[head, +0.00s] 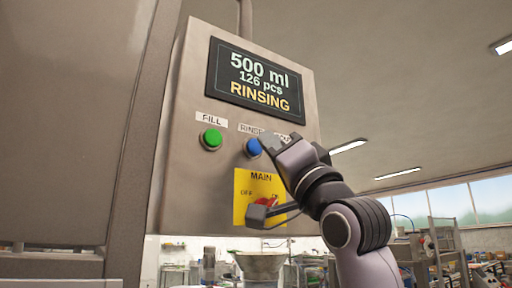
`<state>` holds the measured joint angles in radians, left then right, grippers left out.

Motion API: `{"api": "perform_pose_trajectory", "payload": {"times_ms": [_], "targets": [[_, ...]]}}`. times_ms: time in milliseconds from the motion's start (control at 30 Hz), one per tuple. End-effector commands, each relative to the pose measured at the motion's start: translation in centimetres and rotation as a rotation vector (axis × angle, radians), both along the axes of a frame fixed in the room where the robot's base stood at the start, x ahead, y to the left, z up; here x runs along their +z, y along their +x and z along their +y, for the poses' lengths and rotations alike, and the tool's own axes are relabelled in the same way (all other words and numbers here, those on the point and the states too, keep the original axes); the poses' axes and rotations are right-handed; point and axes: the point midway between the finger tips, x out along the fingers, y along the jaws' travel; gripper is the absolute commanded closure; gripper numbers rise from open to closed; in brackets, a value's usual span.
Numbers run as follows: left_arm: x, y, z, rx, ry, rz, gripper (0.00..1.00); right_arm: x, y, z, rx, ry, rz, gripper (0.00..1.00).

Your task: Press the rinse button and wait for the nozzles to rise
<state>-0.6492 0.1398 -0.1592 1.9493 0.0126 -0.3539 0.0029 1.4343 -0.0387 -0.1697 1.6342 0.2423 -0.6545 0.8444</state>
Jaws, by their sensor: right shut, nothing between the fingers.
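The control panel (180,180) carries a dark display (256,82) reading "500 ml", "126 pcs" and "RINSING". A blue button (253,148) sits under the "RINSE" label (250,128), which my right gripper partly hides. My right gripper (267,141) is shut and empty, with its tips at the upper right edge of the blue button. I cannot tell whether they touch it. The nozzles are not in view. My left gripper is not in view.
A green button (211,139) under "FILL" is left of the blue one. Another label right of "RINSE" is mostly hidden. A metal funnel-shaped bowl (261,264) stands lower down.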

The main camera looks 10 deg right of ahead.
Motion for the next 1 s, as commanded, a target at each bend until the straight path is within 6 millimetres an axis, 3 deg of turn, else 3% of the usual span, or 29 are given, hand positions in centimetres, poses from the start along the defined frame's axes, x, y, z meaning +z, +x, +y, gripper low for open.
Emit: {"api": "perform_pose_trajectory", "payload": {"times_ms": [167, 600, 1000], "targets": [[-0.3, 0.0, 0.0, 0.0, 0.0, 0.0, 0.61, -0.1, -0.5, -0.2, 0.0, 0.001, -0.002, 1.0], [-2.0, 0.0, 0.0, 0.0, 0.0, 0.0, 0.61, 0.0, -4.4, -1.6, 0.0, 0.002, -0.003, 1.0], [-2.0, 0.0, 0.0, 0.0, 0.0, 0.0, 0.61, 0.0, -4.7, -1.7, 0.0, 0.0, 0.0, 1.0]]}}
